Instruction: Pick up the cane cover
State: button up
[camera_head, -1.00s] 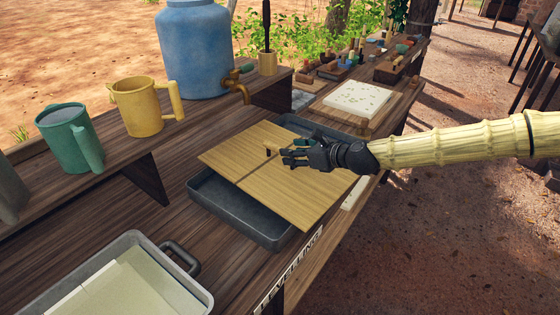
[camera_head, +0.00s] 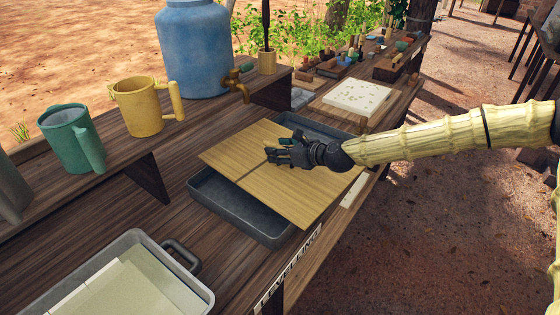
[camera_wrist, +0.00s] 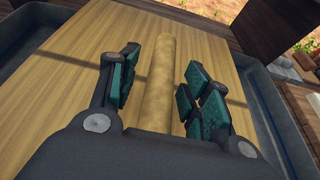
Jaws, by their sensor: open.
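The cane cover (camera_head: 240,160) is a flat tan wooden panel lying across a grey tray (camera_head: 235,205) on the bench. In the wrist view the panel (camera_wrist: 75,75) fills most of the picture, and a round cane handle (camera_wrist: 158,85) stands out from it. My gripper (camera_head: 272,155) is over the middle of the panel. In the wrist view its teal-padded fingers (camera_wrist: 158,88) are open on either side of the handle, with gaps to it. In the head view my gripper hides the handle.
A yellow mug (camera_head: 138,105), a green mug (camera_head: 72,138) and a blue water barrel (camera_head: 195,50) with a tap stand on the raised shelf behind. A tray with pale sheets (camera_head: 125,285) is at front left. A white slab (camera_head: 356,97) lies beyond the panel.

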grip_shut()
jog(key=shift+r, duration=0.15)
